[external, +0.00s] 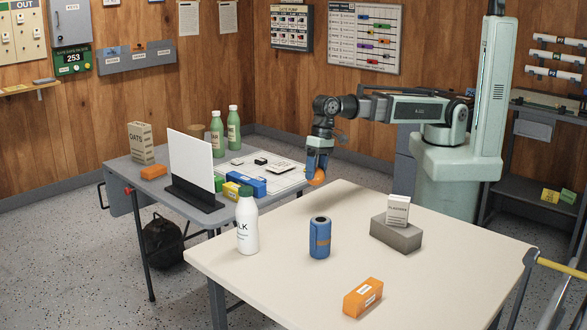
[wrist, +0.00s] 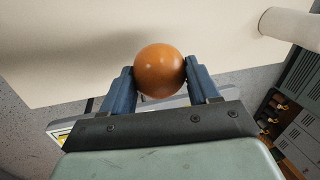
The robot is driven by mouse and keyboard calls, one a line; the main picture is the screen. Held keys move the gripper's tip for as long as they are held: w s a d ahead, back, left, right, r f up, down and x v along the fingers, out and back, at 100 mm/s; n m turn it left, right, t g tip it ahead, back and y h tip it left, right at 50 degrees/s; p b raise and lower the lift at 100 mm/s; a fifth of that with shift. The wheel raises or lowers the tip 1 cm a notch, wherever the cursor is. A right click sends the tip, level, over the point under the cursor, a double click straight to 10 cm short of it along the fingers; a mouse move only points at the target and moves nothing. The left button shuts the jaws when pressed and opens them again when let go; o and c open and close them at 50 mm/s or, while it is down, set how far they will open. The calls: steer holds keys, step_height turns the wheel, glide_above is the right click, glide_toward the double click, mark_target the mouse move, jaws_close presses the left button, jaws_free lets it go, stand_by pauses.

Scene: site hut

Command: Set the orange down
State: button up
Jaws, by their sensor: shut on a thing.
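The orange (wrist: 160,71) is a round orange fruit held between the two blue fingers of my gripper (wrist: 158,80) in the wrist view. In the external view the orange (external: 317,177) shows at the lower end of my gripper (external: 318,166), which points down near the far left edge of the cream table (external: 375,200). The gripper is shut on the orange. In the wrist view the cream table top lies beyond the orange, and a grey floor strip shows at its edge. How high the orange is above the table is hard to tell.
The table's middle is clear. A grey table (external: 125,172) behind holds bottles, boxes and a white panel (external: 190,158).

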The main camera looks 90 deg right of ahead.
steer(key=w+a+n, duration=0.1)
steer(key=w+a, duration=0.2)
steer(key=a, duration=0.8)
steer(key=w+a+n, duration=0.1)
steer(key=w+a, duration=0.3)
steer(key=a, duration=0.6)
steer(key=w+a+n, duration=0.1)
steer(key=w+a, duration=0.2)
steer(key=a, duration=0.8)
steer(key=shift+g, duration=0.3)
steer(key=shift+s+d+f+x, duration=0.1)
steer(key=shift+d+x, duration=0.2)
steer(key=shift+x, duration=1.3)
steer(key=shift+s+d+f+x, duration=0.1)
steer(key=shift+d+x, duration=0.2)
steer(key=shift+x, duration=1.3)
steer(key=shift+s+d+x, duration=0.1)
steer(key=shift+d+x, duration=0.2)
steer(key=shift+x, duration=1.3)
steer(key=shift+f, duration=0.1)
steer(key=o, duration=1.1)
steer(key=shift+o, duration=0.2)
steer(key=v, duration=1.2)
steer(key=shift+d, duration=0.2)
steer(key=shift+a, duration=0.1)
